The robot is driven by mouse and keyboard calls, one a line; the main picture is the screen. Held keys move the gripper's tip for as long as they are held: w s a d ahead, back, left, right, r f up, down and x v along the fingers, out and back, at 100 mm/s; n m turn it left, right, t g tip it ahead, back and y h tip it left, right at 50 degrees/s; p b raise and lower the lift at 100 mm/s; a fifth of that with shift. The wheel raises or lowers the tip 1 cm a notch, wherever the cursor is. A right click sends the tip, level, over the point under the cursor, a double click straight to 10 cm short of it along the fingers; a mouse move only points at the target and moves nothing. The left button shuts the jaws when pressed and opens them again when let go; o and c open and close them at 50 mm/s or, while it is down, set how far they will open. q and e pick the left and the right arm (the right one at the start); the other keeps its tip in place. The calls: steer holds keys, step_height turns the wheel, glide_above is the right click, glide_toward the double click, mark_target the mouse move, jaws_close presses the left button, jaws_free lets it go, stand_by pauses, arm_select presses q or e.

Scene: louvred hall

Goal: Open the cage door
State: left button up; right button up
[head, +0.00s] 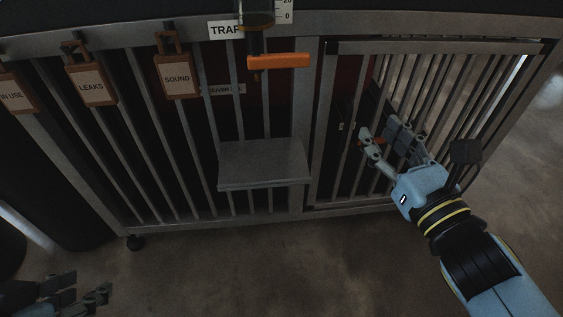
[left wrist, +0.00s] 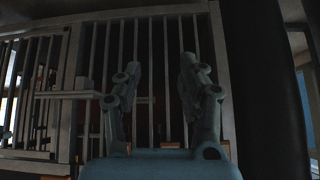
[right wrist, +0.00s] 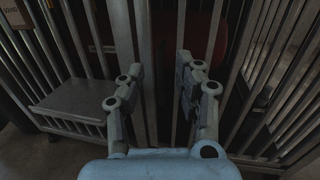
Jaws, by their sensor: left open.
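The cage door (head: 435,47) is a barred panel in a grey frame on the right of the cage in the head view. I cannot tell whether it is fully shut. My right gripper (head: 382,132) is in front of the door's bars, its two fingers apart; a small orange piece shows between them. In the right wrist view the right gripper (right wrist: 160,75) has grey bars and a post (right wrist: 123,40) beyond its fingers. Contact with the door cannot be told. My left gripper (head: 82,290) is open, low at the left and away from the cage; it also shows in the left wrist view (left wrist: 158,75).
A grey shelf (head: 263,163) juts from the cage front left of the door. Above it is an orange handle (head: 278,61) under a cylinder. Tags reading LEAKS (head: 91,86) and SOUND (head: 178,77) hang on the bars. The floor (head: 230,270) in front is clear.

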steer(key=b, duration=0.3)
glide_toward(347, 133)
arm_select(q)
steer(key=s+f+g, duration=0.1)
steer(key=s+f, duration=0.2)
steer(key=f, duration=0.2)
steer(key=shift+f+g+p, duration=0.25)
steer(key=shift+g+p, duration=0.05)
steer(key=shift+p, duration=0.1)
arm_select(e)
steer(key=shift+g, duration=0.3)
steer(key=x, duration=1)
steer(key=shift+w+r, duration=0.25)
steer(key=shift+w, duration=0.05)
steer(key=shift+c, duration=0.3)
jaws_close()
